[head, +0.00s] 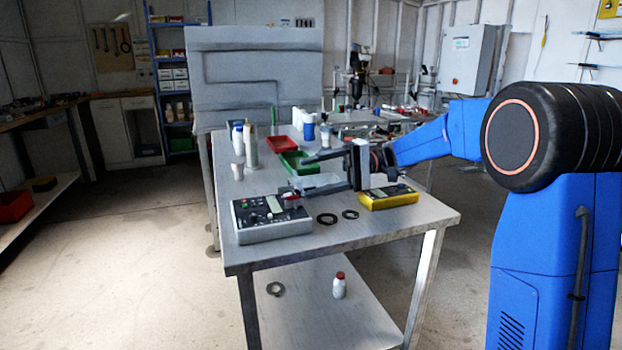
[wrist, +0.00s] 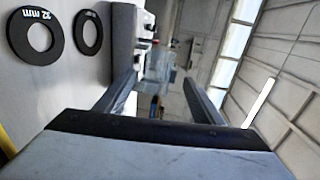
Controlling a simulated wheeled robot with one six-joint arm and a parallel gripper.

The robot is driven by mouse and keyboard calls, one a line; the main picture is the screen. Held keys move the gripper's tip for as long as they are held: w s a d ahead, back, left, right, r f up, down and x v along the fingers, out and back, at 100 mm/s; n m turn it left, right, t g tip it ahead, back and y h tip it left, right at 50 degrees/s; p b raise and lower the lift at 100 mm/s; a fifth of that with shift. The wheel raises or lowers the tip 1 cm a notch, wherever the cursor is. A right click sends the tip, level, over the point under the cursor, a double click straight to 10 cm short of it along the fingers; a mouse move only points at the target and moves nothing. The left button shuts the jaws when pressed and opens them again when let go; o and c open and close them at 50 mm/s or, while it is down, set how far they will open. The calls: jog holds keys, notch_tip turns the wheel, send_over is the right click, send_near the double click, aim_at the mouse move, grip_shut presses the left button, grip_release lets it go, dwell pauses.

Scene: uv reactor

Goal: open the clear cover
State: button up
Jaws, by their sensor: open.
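A grey control box (head: 272,226) with a small screen and knobs sits at the table's near left corner. A see-through cover (wrist: 160,66) shows in the wrist view beside the box's panel, beyond and between my fingertips. In the head view, the cover's outline is hard to make out near a red part (head: 291,198) at the box's back right. My gripper (head: 305,173) is open and points left above the box's right side. It also shows open in the wrist view (wrist: 162,80), with nothing clearly between the fingers. I cannot tell whether a finger touches the cover.
A yellow meter (head: 388,197) lies right of the box, under my gripper's wrist. Two black rings (head: 327,219) lie between them. Red (head: 281,144) and green (head: 300,166) trays and several bottles stand farther back. The table's front right is clear.

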jog(key=v, duration=1.6)
